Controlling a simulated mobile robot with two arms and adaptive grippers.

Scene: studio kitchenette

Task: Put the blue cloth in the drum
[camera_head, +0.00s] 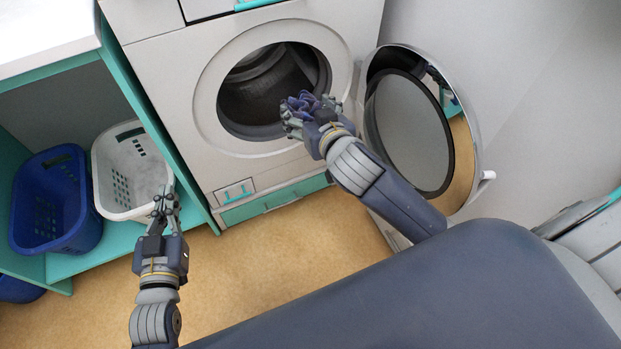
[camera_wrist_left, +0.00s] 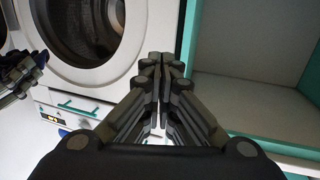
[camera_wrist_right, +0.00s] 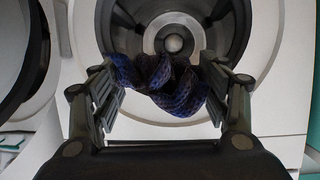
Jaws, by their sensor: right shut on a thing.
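The blue cloth (camera_head: 302,100) is a crumpled dark blue bundle. My right gripper (camera_head: 308,112) is shut on it in front of the washer opening, toward its right side. In the right wrist view the cloth (camera_wrist_right: 165,85) hangs between the two fingers, with the drum (camera_wrist_right: 172,20) behind it. The drum (camera_head: 262,95) is dark, and I see no cloth in its visible part. My left gripper (camera_head: 165,200) is shut and empty, in front of the white basket; its fingertips meet in the left wrist view (camera_wrist_left: 163,65).
The round washer door (camera_head: 410,130) stands open to the right of the opening, close to my right forearm. A white basket (camera_head: 125,165) and a blue basket (camera_head: 55,200) sit in the teal shelf at left. The floor (camera_head: 265,255) before the washer is clear.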

